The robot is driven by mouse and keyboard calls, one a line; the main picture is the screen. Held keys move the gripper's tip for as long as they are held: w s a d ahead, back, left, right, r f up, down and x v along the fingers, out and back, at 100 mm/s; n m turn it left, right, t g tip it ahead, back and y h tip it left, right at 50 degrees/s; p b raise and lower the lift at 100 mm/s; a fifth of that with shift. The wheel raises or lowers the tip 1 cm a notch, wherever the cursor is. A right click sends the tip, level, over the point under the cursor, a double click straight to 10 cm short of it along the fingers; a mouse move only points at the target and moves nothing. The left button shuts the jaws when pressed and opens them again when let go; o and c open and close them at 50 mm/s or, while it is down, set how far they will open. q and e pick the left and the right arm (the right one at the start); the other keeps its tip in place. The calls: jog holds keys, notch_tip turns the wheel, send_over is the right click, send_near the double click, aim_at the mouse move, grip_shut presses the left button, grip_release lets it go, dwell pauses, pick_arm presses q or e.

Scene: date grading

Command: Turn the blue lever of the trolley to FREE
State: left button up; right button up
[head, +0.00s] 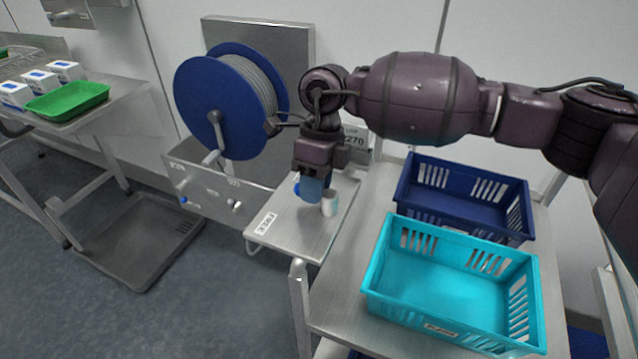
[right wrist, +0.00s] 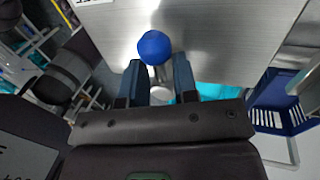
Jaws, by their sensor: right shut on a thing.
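The blue lever shows as a round blue knob (right wrist: 154,47) on a short grey stem in the right wrist view. It stands just past my right fingertips, with the stem between them. In the head view the blue knob (head: 297,187) is mostly hidden behind my right gripper (head: 312,196), which points down over a steel plate (head: 290,240). The right gripper is shut on the lever. A pale cylinder (head: 329,204) is beside the blue fingers. A label (head: 267,224) on the plate is too small to read. My left gripper is not in view.
A turquoise crate (head: 450,240) and a dark blue crate (head: 470,165) stand on the steel table to the right. A blue hose reel (head: 222,95) is on the wall behind. A green tray (head: 68,102) and several white boxes are on the left bench.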

jog(key=n, duration=0.2)
jog(key=s+n+h+b, duration=0.1)
jog(key=shift+a+f+n, duration=0.2)
jog(key=shift+a+n, duration=0.05)
jog(key=shift+n, duration=0.15)
jog(key=n, duration=0.1)
jog(key=n+b, duration=0.1)
jog(key=shift+s+n+h, duration=0.3)
jog(key=shift+h, duration=0.1)
jog(key=shift+s+n+b, duration=0.25)
jog(key=shift+n+b, duration=0.15)
jog(key=shift+n, duration=0.6)
jog(key=shift+s+d+r+n+h, duration=0.15)
jog(key=shift+n+h, duration=0.25)
jog(key=shift+n, duration=0.2)
jog(key=o, duration=0.9)
jog(key=shift+r, duration=0.1)
jog(key=v, duration=1)
jog(key=shift+r, duration=0.3)
